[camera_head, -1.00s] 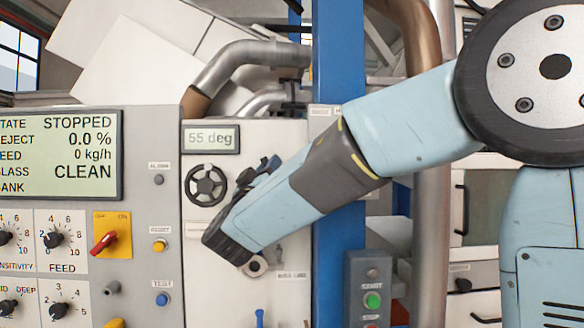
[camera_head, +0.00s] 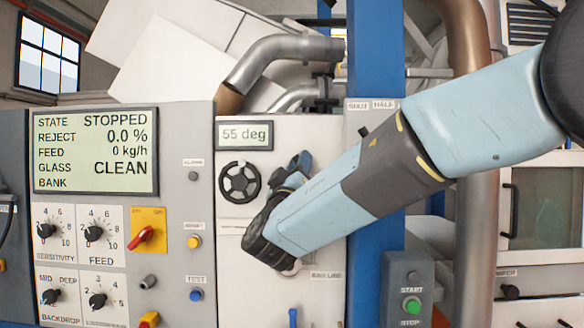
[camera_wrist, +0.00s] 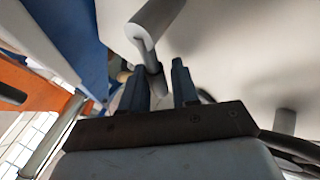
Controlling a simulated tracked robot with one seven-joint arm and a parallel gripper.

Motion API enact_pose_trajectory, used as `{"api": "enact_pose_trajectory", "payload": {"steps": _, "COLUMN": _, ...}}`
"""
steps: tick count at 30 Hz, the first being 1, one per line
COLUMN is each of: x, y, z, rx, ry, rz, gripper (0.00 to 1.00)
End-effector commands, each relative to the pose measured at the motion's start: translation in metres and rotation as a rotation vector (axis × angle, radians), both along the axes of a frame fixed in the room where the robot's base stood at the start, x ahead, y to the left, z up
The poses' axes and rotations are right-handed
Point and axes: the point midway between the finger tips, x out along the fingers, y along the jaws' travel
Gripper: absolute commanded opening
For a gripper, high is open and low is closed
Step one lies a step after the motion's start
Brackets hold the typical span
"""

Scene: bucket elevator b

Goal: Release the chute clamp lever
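A grey, rod-like lever (camera_wrist: 152,28), which may be the chute clamp lever, shows in the wrist view. Its thick end is near the top, and a thinner part runs down toward the gap between my fingers. My gripper (camera_wrist: 160,85) has two blue fingers standing apart, with a gap visible between them. I cannot tell whether either finger touches the rod. In the head view my gripper (camera_head: 298,166) is partly hidden by my wrist, just right of the black handwheel (camera_head: 240,182) and in front of the pale panel. I cannot make out the lever there.
A display (camera_head: 244,135) on the panel reads 55 deg. A blue post (camera_head: 374,60) stands close to the right. The control cabinet with the CLEAN display (camera_head: 95,152) is at left, and a start/stop box (camera_head: 408,290) is at lower right. A silver pipe (camera_head: 285,55) bends above.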

Motion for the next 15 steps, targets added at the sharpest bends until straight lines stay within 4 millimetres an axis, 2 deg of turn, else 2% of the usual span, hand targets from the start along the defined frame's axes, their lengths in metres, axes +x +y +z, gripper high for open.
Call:
{"api": "enact_pose_trajectory", "payload": {"steps": 8, "x": -0.001, "y": -0.001, "z": -0.003, "rx": 0.000, "ry": 0.003, "rz": -0.004, "gripper": 0.29}}
{"api": "enact_pose_trajectory", "payload": {"steps": 15, "x": -0.025, "y": 0.004, "z": -0.022, "rx": -0.001, "ry": 0.004, "rz": -0.002, "gripper": 0.29}}
